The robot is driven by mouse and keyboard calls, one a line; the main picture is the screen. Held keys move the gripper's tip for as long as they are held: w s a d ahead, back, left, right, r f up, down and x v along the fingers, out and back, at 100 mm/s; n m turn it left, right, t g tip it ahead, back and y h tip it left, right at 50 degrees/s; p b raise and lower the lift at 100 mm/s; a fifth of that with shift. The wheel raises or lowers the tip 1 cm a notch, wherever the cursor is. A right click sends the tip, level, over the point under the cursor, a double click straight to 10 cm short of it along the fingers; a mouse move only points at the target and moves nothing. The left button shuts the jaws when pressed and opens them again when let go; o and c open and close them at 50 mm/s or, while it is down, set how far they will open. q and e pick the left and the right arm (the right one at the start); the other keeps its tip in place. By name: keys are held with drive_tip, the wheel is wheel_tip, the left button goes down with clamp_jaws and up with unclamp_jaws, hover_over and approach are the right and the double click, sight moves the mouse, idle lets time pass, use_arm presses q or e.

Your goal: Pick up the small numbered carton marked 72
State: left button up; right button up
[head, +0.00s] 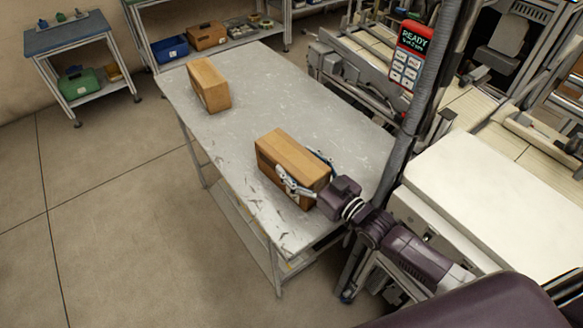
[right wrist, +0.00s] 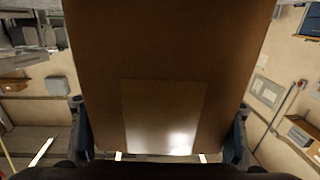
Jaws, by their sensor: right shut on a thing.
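A brown carton (head: 289,157) is above or on the near part of the grey metal table; the head view does not settle whether it touches the top. My right gripper (head: 305,179) is shut on this carton, with a finger on each side. In the right wrist view the carton (right wrist: 165,50) fills the middle, with a pale label (right wrist: 163,115) washed out by glare. No number is readable. A second brown carton (head: 209,84) stands at the table's far left end, apart from the gripper. My left gripper is not in view.
The grey table (head: 270,85) is clear between the two cartons. A machine with a READY sign (head: 411,55) and a grey post stand close on the right. A small blue-topped table (head: 68,36) and a shelf with a blue bin (head: 170,48) are at the back.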

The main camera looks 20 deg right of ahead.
drive_tip(key=shift+w+r, duration=0.1)
drive_tip(key=shift+r, duration=0.05)
drive_tip(key=shift+c, duration=1)
